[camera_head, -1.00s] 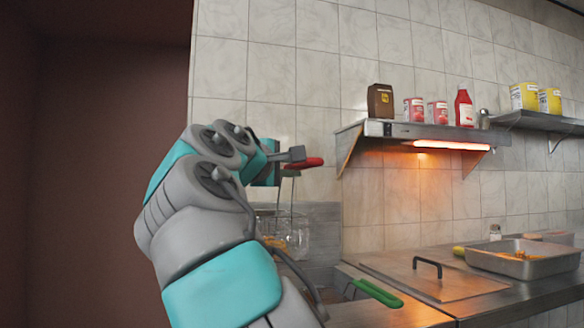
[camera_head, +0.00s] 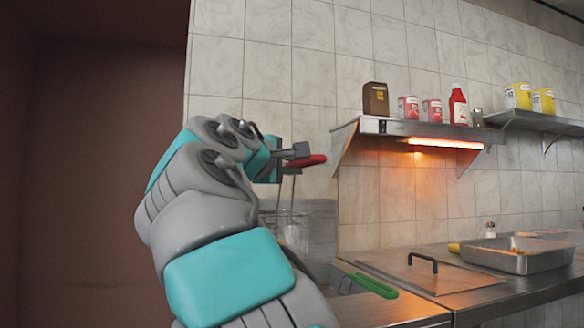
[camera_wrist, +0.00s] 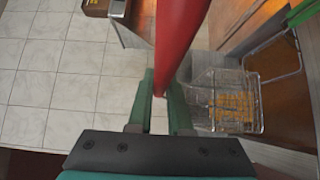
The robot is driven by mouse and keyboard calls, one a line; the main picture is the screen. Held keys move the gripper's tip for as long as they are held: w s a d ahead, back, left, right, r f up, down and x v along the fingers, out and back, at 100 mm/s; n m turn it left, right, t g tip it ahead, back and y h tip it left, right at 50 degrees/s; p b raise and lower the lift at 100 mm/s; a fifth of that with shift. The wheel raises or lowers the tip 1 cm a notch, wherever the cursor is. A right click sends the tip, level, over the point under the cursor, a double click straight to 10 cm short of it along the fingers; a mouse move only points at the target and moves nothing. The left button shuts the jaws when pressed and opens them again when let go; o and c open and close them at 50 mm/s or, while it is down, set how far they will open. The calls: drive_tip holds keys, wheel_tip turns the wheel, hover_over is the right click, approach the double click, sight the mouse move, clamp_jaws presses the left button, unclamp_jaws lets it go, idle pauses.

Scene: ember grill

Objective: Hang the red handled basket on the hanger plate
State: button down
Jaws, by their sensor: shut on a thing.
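My gripper (camera_head: 291,152) is shut on the red handle (camera_head: 310,161) at the upper middle of the head view, in front of the tiled wall. In the wrist view, the red handle (camera_wrist: 180,45) runs from between the green fingers to the top edge. Thin wire rods drop from near the handle to a wire basket (camera_head: 291,230), partly behind my arm. The wrist view shows a wire basket with yellow-orange food (camera_wrist: 233,102) right of the fingers; its join to the handle is not visible. I cannot make out the hanger plate for certain.
A green handle (camera_head: 371,285) lies low, beside the steel counter. A heat-lamp shelf (camera_head: 420,130) with a brown box and several packages juts from the wall right of my gripper. A metal pan (camera_head: 520,258) stands on the counter. The wall (camera_head: 330,80) above my gripper is clear.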

sight(288, 181)
drive_tip(key=shift+w+r, duration=0.1)
drive_tip(key=shift+w+a+r+p, duration=0.1)
drive_tip(key=shift+w+a+p, duration=0.2)
drive_tip(key=shift+w, duration=0.45)
drive_tip(key=shift+w+a+p, duration=0.2)
drive_tip(key=shift+w+p, duration=0.2)
drive_tip(key=shift+w, duration=0.35)
drive_tip(key=shift+w+a+f+b, duration=0.1)
drive_tip(key=shift+w+f+b, duration=0.2)
drive_tip(key=shift+f, duration=0.25)
drive_tip(key=shift+w+a+f+b, duration=0.1)
drive_tip(key=shift+w+f+b, duration=0.15)
drive_tip(key=shift+f, duration=0.35)
drive_tip(key=shift+w+f+b, duration=0.2)
drive_tip(key=shift+f+b, duration=0.15)
drive_tip(key=shift+f, duration=0.2)
drive_tip(key=shift+f+b, duration=0.5)
drive_tip(key=shift+f, duration=0.1)
drive_tip(key=c, duration=0.8)
unclamp_jaws()
drive_tip(key=shift+o, duration=0.2)
drive_tip(key=shift+f, duration=0.1)
